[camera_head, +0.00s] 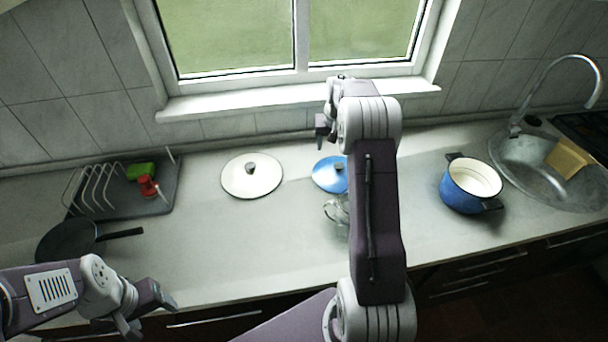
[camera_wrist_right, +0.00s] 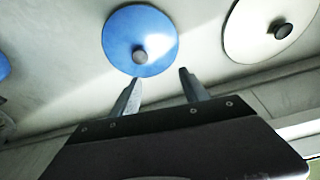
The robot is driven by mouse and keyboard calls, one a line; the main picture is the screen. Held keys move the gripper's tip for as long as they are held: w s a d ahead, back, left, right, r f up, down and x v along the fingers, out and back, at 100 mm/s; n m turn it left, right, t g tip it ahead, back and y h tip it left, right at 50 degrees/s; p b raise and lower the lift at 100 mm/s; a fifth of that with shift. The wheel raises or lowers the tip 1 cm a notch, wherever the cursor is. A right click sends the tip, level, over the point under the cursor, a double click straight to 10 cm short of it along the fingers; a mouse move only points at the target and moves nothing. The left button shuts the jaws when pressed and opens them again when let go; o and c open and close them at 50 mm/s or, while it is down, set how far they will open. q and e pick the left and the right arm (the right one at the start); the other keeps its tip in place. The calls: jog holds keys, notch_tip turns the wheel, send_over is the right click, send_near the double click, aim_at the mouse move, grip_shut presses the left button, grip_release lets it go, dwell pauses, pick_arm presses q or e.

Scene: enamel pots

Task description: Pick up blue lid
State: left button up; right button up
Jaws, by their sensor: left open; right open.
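The blue lid (camera_head: 328,174) lies flat on the counter at the middle of the head view, its right part hidden behind my right arm. In the right wrist view the blue lid (camera_wrist_right: 120,42), with its grey knob, is just beyond the fingertips. My right gripper (camera_head: 323,128) is open and empty; its two fingers show apart in the right wrist view (camera_wrist_right: 160,76), and the lid is not between them. My left gripper (camera_head: 146,310) is open and empty at the front left, over the counter's front edge, far from the blue lid.
A white lid (camera_head: 240,182) lies left of the blue one. A glass jug (camera_head: 333,212) stands close in front, partly hidden by my arm. A blue pot (camera_head: 462,196) and sink (camera_head: 535,185) are at right. A rack (camera_head: 95,187) and pan (camera_head: 66,241) are at left.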

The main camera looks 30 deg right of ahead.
aim_at(339, 165)
jog(key=shift+m+g, duration=0.3)
jog(key=d+f, duration=0.1)
jog(key=f, duration=0.1)
jog(key=s+d+f, duration=0.1)
jog(key=d+f, duration=0.1)
jog(key=f, duration=0.1)
jog(key=shift+s+d+f+p, duration=0.15)
jog(key=shift+s+f+p, duration=0.15)
jog(key=shift+s+p, duration=0.05)
jog(key=shift+w+f, duration=0.15)
jog(key=shift+f, duration=0.1)
jog(key=shift+d+f, duration=0.1)
jog(key=shift+d, duration=0.05)
jog(key=p+x, duration=0.1)
jog(key=x, duration=0.3)
jog(key=shift+f, duration=0.5)
jog(key=c, duration=0.7)
pick_arm(q)
jog(key=shift+s+d+r, duration=0.1)
jog(key=shift+d+r, duration=0.1)
jog(key=shift+r, duration=0.25)
jog(key=shift+d+r, duration=0.15)
jog(key=shift+r, duration=0.3)
pick_arm(e)
jog(key=shift+d, duration=0.1)
grip_shut()
